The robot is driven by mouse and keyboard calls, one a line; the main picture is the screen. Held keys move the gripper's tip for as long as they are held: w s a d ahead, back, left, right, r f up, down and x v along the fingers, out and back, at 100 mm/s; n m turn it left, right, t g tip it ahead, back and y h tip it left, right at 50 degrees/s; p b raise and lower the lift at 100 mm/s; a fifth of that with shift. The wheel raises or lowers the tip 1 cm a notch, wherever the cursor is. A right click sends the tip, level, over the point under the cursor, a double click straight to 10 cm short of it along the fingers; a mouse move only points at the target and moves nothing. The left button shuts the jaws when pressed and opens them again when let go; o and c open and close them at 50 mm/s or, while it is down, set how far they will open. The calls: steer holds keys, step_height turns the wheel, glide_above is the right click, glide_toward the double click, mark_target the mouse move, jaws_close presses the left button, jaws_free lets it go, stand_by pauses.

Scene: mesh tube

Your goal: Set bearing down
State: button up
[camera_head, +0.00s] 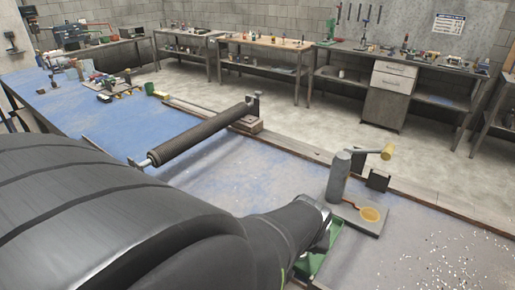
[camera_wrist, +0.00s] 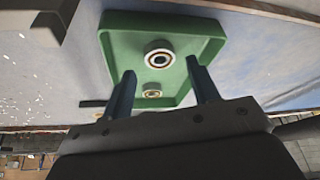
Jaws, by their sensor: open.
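In the wrist view, a green tray (camera_wrist: 114,42) holds two ring-shaped bearings. One bearing (camera_wrist: 158,55) sits near the middle of the tray, just beyond my fingertips. The other bearing (camera_wrist: 152,92) sits nearer, in the space between my fingers. My gripper (camera_wrist: 161,68) is open, its two dark fingers apart at the tray, with nothing visibly clamped. Whether the fingers touch the tray cannot be told. In the head view, the tray (camera_head: 316,262) shows partly under my arm's end, and the bearings are hidden there. A dark mesh tube (camera_head: 200,136) lies across the bench between end supports.
A grey post with a crank (camera_head: 338,177) stands on a plate with an orange-filled dish (camera_head: 370,214), close to the tray. A small dark bracket (camera_head: 377,180) is beside it. White specks are scattered at the right. The blue bench (camera_head: 110,120) has clear room left of the tube.

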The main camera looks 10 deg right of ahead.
steer(key=v, duration=0.9)
steer(key=shift+r, duration=0.2)
steer(key=shift+s, duration=0.1)
steer(key=shift+x, duration=6.15)
steer(key=shift+s+a, duration=0.1)
